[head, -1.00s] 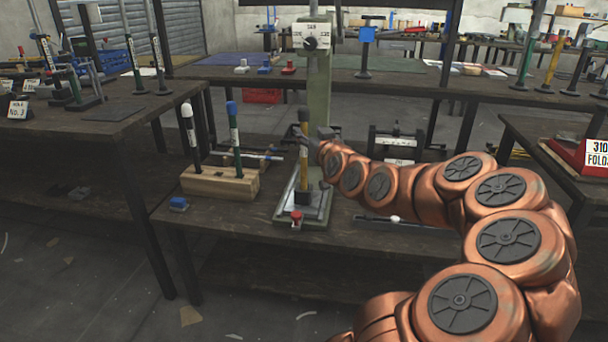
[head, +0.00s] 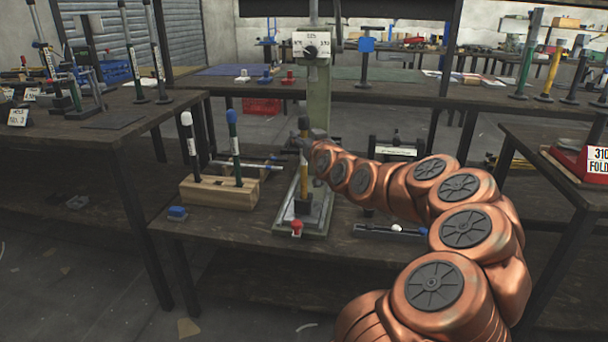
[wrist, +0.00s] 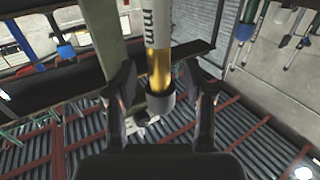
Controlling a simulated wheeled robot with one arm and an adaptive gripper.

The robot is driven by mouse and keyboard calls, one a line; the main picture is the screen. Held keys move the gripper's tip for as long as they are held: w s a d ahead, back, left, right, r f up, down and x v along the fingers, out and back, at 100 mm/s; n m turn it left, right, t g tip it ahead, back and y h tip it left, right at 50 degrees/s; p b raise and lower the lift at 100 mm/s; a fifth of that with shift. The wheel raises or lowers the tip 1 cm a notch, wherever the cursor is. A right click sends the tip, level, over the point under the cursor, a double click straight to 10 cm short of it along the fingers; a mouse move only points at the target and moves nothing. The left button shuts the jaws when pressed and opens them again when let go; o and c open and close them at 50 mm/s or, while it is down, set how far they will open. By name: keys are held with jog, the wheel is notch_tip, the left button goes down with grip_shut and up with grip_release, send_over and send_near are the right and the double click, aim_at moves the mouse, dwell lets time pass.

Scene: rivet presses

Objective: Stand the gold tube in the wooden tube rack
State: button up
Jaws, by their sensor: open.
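The gold tube (head: 304,182) stands upright in a dark foot on the base plate of the press in the head view. My gripper (head: 303,145) is at the upper part of this tube. In the wrist view the gold tube (wrist: 159,70), with a white marked band and a dark grey end, shows between the two spread fingers of my gripper (wrist: 162,92). The gripper is open, with gaps on both sides of the tube. The wooden tube rack (head: 215,194) stands left of the press, holding a white-capped black tube (head: 190,145) and a blue-capped green tube (head: 235,150).
The press column (head: 319,95) rises just behind the gold tube. A small blue block (head: 177,213) lies in front of the rack, and a red knob (head: 296,227) is at the front of the press base. Dark tools lie right of the press.

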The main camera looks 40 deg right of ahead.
jog(key=shift+w+d, duration=0.3)
jog(key=shift+w, duration=0.3)
grip_shut()
dwell(0.4)
